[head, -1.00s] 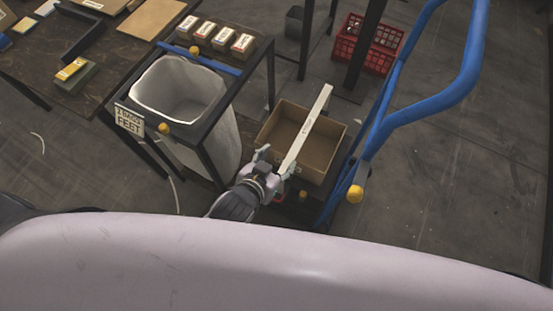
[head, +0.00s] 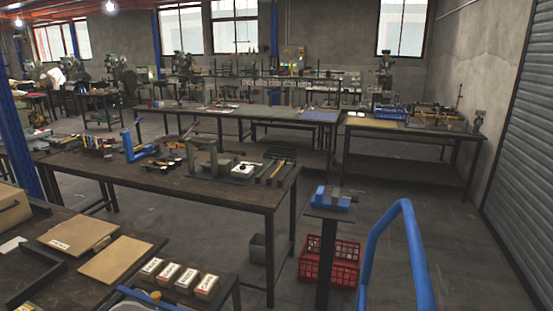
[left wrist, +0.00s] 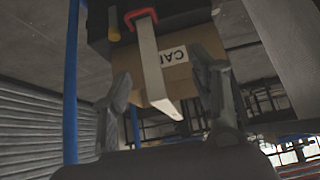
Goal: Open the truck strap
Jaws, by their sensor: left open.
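The truck strap (left wrist: 150,60) shows in the left wrist view as a pale flat bar with a bent end. It crosses the face of a cardboard box (left wrist: 186,36) that has a white label, and a red piece (left wrist: 140,14) sits at its upper end. My left gripper (left wrist: 161,70) is open, with one finger on each side of the strap; contact is not visible. In the head view only the blue truck handle (head: 385,245) shows; the strap and both grippers are out of that view.
A blue post (left wrist: 72,90) and a yellow knob (left wrist: 113,28) are near the left gripper. In the head view, a red crate (head: 330,262) stands left of the handle, beside a stand with a blue vise (head: 332,200). Workbenches lie beyond; floor on the right is clear.

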